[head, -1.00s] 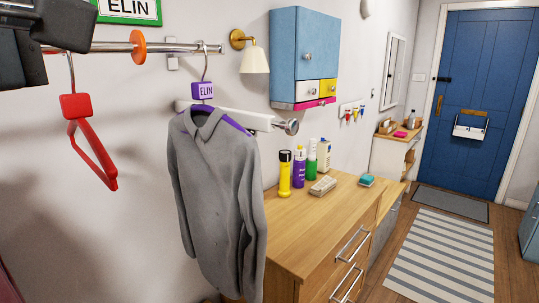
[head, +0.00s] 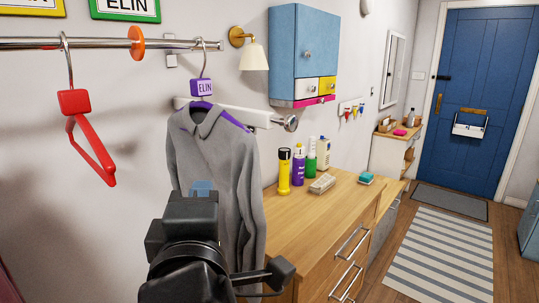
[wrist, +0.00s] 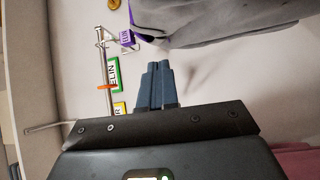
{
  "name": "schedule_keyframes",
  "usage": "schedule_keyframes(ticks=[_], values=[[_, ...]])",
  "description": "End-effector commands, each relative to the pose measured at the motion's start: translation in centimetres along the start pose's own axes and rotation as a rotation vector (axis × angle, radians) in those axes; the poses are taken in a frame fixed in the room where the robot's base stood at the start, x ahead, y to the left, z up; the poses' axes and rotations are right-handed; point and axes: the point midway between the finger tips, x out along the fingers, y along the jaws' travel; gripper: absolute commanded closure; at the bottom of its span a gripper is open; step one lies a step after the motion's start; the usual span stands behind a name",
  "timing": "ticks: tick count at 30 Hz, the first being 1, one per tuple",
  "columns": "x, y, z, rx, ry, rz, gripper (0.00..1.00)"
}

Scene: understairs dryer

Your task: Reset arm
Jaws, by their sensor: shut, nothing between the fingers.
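My gripper (wrist: 157,85) is shut and empty in the wrist view, its two blue-grey fingers together. In the head view my arm's dark end stands at the bottom centre, in front of the lower part of the grey shirt (head: 208,150), with a bit of blue finger (head: 202,187) showing at its top. The shirt hangs on a purple hanger with an ELIN tag (head: 203,87) from the metal rail (head: 90,43). Part of the shirt is hidden behind my arm. I cannot tell whether my gripper touches the shirt; none of it is between the fingers.
A red hanger (head: 92,150) hangs empty at the left of the rail, past an orange disc (head: 136,41). A wooden dresser (head: 290,215) with several bottles stands to the right. A blue cabinet (head: 297,50) and a lamp (head: 253,57) are on the wall.

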Motion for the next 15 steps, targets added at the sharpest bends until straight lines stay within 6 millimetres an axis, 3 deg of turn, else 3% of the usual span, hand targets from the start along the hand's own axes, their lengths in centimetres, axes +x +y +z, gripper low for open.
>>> schedule_keyframes(ticks=[1,6,11,15], values=[[-0.5,-2.3,1.9,0.01,0.003,-0.013,1.0],[-3.0,-8.3,7.2,0.097,0.03,-0.054,1.0],[-6.6,-13.2,12.0,0.208,0.043,-0.104,1.0],[-10.8,-16.7,15.8,0.327,0.038,-0.153,1.0]])
